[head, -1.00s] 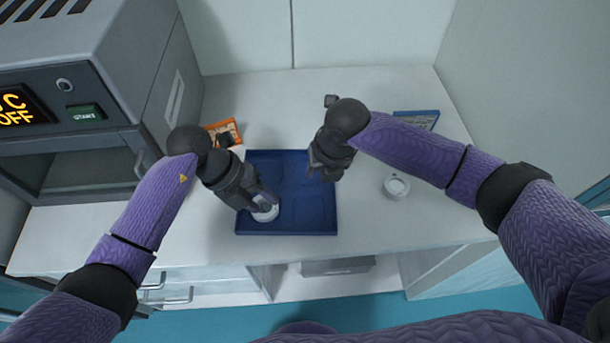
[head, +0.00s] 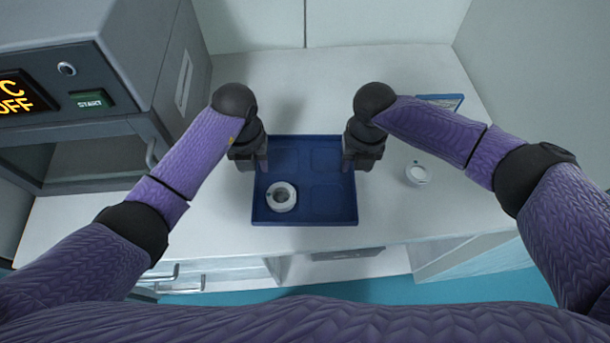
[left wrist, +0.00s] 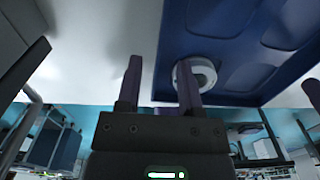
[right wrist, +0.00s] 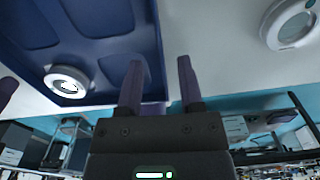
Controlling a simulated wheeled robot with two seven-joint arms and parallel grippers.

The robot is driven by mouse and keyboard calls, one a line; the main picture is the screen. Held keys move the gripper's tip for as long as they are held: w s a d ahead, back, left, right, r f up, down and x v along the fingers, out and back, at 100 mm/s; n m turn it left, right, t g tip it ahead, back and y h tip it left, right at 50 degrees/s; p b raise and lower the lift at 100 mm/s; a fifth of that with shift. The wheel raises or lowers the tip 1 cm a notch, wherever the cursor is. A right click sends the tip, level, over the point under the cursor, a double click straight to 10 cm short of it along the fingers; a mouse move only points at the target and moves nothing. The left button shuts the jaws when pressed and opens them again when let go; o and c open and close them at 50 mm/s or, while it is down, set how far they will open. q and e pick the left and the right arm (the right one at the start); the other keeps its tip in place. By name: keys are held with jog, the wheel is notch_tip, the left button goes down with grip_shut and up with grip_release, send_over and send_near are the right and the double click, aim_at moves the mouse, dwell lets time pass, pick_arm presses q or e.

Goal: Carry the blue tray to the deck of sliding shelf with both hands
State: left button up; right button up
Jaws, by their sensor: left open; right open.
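The blue tray (head: 318,212) lies flat on the white counter, with shallow recesses in its floor. A white round piece (head: 281,197) sits in its front left recess; it also shows in the left wrist view (left wrist: 198,75). My left gripper (head: 259,166) is open at the tray's left side, and the left wrist view shows the tray's edge between its fingers (left wrist: 158,88). My right gripper (head: 350,165) is open at the right side, with the tray's edge likewise between its fingers (right wrist: 159,82). I cannot tell which part is the sliding shelf's deck.
A grey oven-like unit (head: 110,130) stands at the left. A second white round piece (head: 417,174) and a blue-framed panel (head: 440,102) are on the counter (head: 440,215) at the right. A grey drawer-like part (head: 347,254) shows below the counter's front edge.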

aim_at(256, 175)
pick_arm(q)
jog(key=shift+f, duration=1.75)
pick_arm(e)
jog(key=shift+f, duration=1.75)
pick_arm(q)
grip_shut()
pick_arm(e)
grip_shut()
